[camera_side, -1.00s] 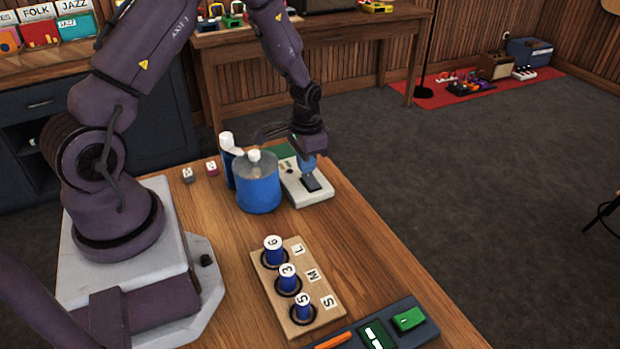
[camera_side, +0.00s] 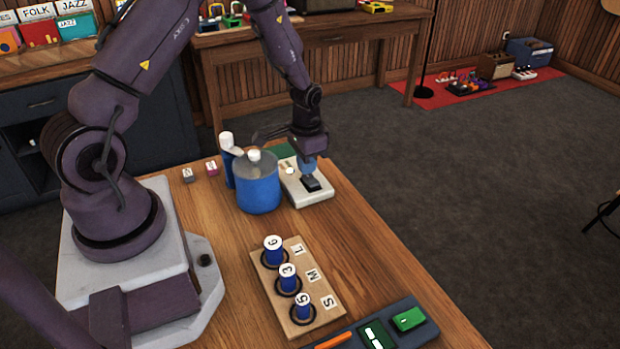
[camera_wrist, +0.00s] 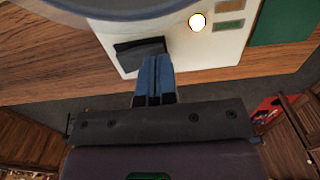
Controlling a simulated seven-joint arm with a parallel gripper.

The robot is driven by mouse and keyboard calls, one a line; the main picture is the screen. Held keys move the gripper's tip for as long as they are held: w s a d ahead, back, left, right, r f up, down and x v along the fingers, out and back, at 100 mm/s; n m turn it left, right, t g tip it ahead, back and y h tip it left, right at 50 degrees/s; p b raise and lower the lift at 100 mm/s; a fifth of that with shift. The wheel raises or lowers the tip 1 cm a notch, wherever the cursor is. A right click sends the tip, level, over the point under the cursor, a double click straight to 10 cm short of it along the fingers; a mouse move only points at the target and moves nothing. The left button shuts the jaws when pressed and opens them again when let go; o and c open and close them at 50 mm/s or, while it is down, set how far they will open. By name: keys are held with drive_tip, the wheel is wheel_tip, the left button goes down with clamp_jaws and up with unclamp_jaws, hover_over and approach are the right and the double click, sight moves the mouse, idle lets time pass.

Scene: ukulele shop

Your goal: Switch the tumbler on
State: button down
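The tumbler has a blue drum (camera_side: 258,190) with a pale knob on its lid, beside a white control box (camera_side: 313,198). On the box is a black rocker switch (camera_side: 313,184), which also shows in the wrist view (camera_wrist: 138,50). A round lamp (camera_wrist: 197,22) on the box looks bright, whitish yellow. My gripper (camera_side: 308,173) points down at the switch, its two blue fingers (camera_wrist: 154,62) pressed together with nothing between them. The tips are at the switch's edge; I cannot tell whether they touch it.
A dark tray (camera_side: 402,338) with a green block is at the front edge. Two small cubes (camera_side: 188,175) lie left of the drum. The table's right edge is close to the box.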

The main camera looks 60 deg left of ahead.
drive_tip(key=shift+r, duration=3.15)
drive_tip(key=s+d+r+t, duration=0.2)
drive_tip(key=s+d+r, duration=0.2)
drive_tip(key=r, duration=0.4)
drive_tip(key=s+d+r+t, duration=0.1)
drive_tip(key=s+d+r, duration=0.4)
drive_tip(key=s+r, duration=0.2)
drive_tip(key=s+d+r+t, duration=0.2)
drive_tip(key=s+d+r, duration=0.3)
drive_tip(key=r, duration=0.4)
drive_tip(key=shift+s+d+r+t, duration=0.25)
drive_tip(key=shift+s+t, duration=0.05)
drive_tip(key=shift+s, duration=0.1)
